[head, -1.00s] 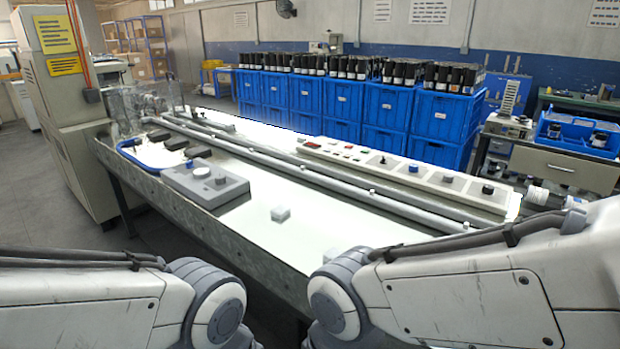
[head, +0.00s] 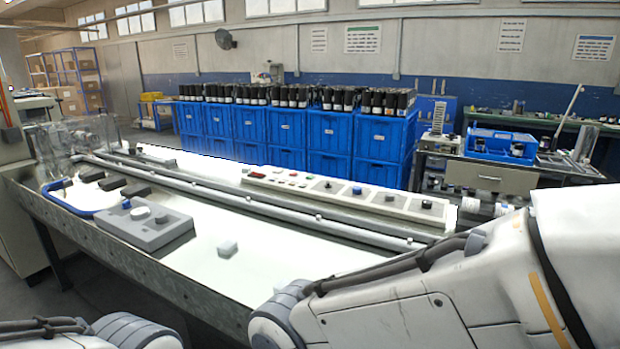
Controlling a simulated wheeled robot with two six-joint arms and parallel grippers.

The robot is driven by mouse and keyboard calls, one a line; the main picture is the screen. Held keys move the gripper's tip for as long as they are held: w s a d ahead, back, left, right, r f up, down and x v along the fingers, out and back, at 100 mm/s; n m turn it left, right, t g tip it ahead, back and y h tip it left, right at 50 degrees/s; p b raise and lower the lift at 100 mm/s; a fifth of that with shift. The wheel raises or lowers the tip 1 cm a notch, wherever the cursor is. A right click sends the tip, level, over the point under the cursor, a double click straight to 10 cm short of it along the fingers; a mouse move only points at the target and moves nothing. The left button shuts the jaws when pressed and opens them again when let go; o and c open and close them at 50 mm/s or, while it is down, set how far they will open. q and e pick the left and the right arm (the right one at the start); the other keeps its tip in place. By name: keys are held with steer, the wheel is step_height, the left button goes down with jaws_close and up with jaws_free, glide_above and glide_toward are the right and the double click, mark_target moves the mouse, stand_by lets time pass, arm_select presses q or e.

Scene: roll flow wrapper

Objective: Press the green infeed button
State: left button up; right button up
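A long pale control panel (head: 408,208) lies along the back of the white machine table. A red display (head: 257,174) and small red buttons (head: 292,173) sit towards its left end, and blue and black knobs towards its right. The buttons are too small for me to pick out the green infeed button with certainty. Neither of my grippers is in view. Part of my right arm fills the lower right, and part of my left arm shows at the bottom left.
Blue crates (head: 328,130) stand behind. The white surface right of the cube is clear.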

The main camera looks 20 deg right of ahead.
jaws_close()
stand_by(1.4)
